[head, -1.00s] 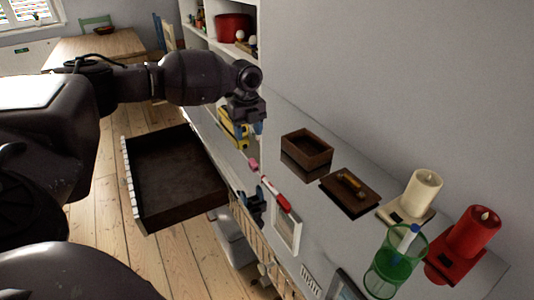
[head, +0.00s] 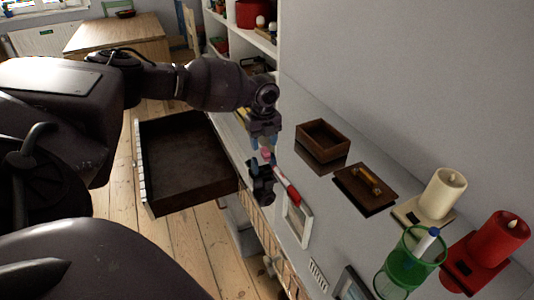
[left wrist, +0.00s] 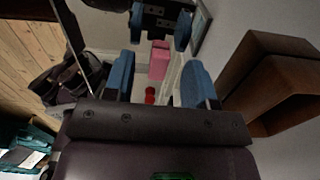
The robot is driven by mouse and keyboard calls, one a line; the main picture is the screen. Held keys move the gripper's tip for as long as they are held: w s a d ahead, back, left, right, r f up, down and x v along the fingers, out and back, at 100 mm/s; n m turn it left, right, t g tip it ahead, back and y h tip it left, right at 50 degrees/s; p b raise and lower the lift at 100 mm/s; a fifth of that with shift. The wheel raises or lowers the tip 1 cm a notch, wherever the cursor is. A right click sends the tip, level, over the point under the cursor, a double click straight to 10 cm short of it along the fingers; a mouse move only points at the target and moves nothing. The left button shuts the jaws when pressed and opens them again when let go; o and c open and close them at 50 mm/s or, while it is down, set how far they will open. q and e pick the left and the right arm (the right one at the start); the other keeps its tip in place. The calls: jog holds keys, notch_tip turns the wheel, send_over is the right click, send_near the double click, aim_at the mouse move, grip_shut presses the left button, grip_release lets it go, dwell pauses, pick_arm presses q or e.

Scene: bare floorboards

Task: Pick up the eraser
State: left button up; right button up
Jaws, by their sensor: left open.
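The eraser is a small pink block (head: 267,156) on the glossy white top. In the left wrist view it (left wrist: 158,66) lies ahead of the gap between the blue fingertips, with its reflection beyond it. My left gripper (head: 264,143) points down just above the eraser, open and empty. The fingers partly cover the eraser in the head view. The dark shape with blue tips below it looks like the gripper's reflection. My right gripper is not in view.
A red marker (head: 288,188) and a white frame (head: 297,222) lie close in front of the eraser. A brown open box (head: 324,138), a lidded brown piece (head: 365,187), candles and a green cup (head: 408,262) stand to the right. An open drawer (head: 190,165) sticks out left.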

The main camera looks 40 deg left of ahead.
pick_arm(q)
jog(key=shift+f, duration=0.9)
grip_shut()
jog(key=shift+r, duration=0.1)
